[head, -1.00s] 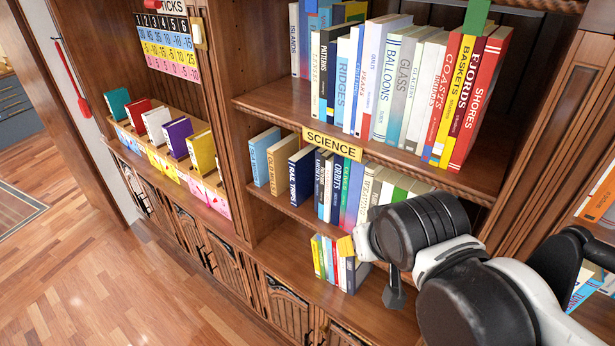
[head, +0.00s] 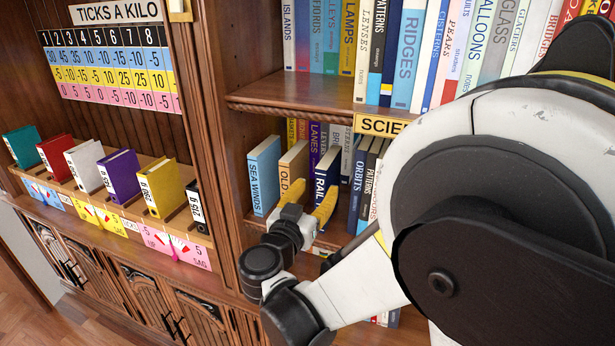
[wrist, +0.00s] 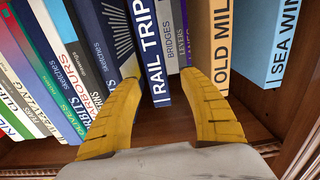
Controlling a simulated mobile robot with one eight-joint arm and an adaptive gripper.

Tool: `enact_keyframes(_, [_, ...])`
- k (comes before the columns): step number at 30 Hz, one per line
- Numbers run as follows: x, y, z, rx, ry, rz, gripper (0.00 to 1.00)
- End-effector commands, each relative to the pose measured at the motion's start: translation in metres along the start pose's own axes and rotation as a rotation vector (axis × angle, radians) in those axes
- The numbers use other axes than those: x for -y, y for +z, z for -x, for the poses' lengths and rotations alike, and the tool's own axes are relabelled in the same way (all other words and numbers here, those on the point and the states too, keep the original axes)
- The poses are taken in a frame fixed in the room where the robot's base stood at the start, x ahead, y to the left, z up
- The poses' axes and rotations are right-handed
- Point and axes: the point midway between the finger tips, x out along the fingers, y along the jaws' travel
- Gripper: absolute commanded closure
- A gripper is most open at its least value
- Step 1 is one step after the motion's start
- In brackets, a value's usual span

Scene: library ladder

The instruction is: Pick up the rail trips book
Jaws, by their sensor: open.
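The rail trips book (head: 320,186) is dark navy with white spine lettering and stands upright on the shelf under the science label. In the wrist view its spine (wrist: 155,62) faces me between my two yellow fingers. My gripper (head: 308,192) is open at the front of that shelf. In the wrist view my gripper (wrist: 160,82) has its left finger close beside the book's cover and its right finger on the other side, with a gap to the spine. I cannot tell whether either finger touches the book. My fingers partly hide the book in the head view.
The tan Old Mill book (wrist: 220,45) stands close beside my right finger in the wrist view, with the blue Sea Winds book (head: 264,175) beyond it. The Orbits book (head: 360,185) and others stand on the other side. The shelf above (head: 290,97) overhangs them.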

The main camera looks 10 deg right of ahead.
Motion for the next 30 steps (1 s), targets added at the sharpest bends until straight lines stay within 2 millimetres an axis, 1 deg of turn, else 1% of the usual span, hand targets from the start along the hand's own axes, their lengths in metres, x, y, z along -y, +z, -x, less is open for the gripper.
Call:
enact_keyframes(1, [-0.001, -0.001, -0.010, 0.001, 0.004, 0.000, 0.50])
enact_keyframes(3, [-0.001, -0.001, -0.020, 0.001, 0.004, 0.001, 0.50])
enact_keyframes(8, [-0.001, 0.000, -0.033, 0.002, 0.002, 0.001, 0.50])
enact_keyframes(11, [-0.003, 0.000, -0.045, 0.002, 0.003, 0.002, 0.50])
enact_keyframes(15, [-0.006, 0.000, -0.069, 0.003, 0.004, 0.002, 0.50])
enact_keyframes(18, [-0.005, 0.001, -0.079, 0.003, 0.002, 0.002, 0.50])
enact_keyframes(21, [-0.005, 0.001, -0.083, 0.003, 0.001, 0.002, 0.50])
enact_keyframes(26, [-0.005, 0.001, -0.083, 0.003, 0.001, 0.002, 0.50])
enact_keyframes(27, [-0.005, 0.001, -0.083, 0.003, 0.001, 0.002, 0.54])
enact_keyframes(29, [-0.005, 0.001, -0.083, 0.003, 0.001, 0.002, 0.72])
enact_keyframes(30, [-0.005, 0.001, -0.083, 0.003, 0.001, 0.002, 0.85])
